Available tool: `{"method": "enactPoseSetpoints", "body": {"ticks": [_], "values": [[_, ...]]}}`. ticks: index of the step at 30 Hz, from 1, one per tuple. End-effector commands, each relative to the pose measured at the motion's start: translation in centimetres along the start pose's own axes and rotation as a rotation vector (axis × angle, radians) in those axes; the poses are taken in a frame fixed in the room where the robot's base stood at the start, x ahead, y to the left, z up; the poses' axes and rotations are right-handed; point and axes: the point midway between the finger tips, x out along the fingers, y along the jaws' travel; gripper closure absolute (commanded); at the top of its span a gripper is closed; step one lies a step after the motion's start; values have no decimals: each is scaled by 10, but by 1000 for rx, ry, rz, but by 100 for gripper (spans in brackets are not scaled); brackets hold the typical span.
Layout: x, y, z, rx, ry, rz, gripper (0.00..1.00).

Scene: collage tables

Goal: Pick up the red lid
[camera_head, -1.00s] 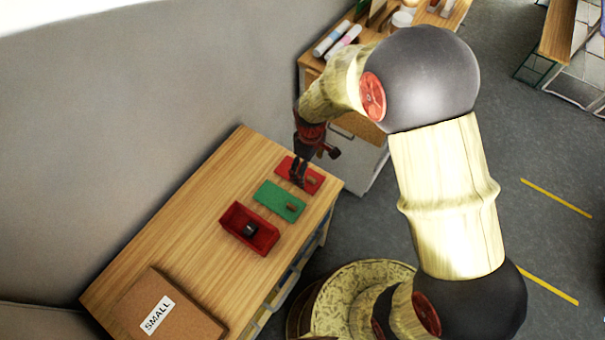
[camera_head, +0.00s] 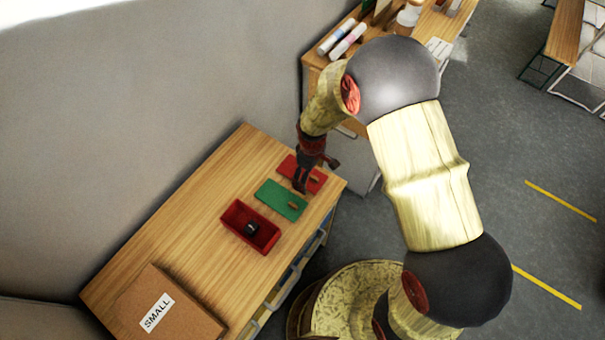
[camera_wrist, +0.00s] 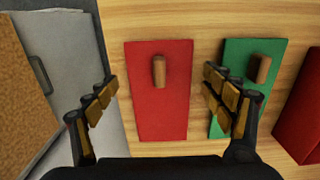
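The red lid (camera_head: 312,179) is a flat red panel with a small wooden handle, lying on the wooden table at its far right end. In the wrist view the red lid (camera_wrist: 160,105) lies between my two fingers, its handle toward the top. My gripper (camera_wrist: 162,95) is open and empty, with its fingers spread wider than the lid. In the head view my gripper (camera_head: 300,188) hangs over the lid and hides part of it. I cannot tell its exact height above the lid.
A green lid (camera_head: 281,200) with a wooden handle lies beside the red one. Next to it stands an open red box (camera_head: 234,218) with a dark object inside. A brown box labelled SMALL (camera_head: 190,312) is at the near left. A grey cabinet (camera_wrist: 62,50) is beyond the table's edge.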

Motion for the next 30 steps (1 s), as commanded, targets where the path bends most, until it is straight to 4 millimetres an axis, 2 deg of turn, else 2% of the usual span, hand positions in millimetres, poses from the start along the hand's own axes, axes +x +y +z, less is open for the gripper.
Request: {"method": "enactPoseSetpoints", "body": {"ticks": [21, 30], "values": [[0, 0, 0, 0, 0, 0, 61], [-2, 0, 0, 0, 0, 0, 61]]}}
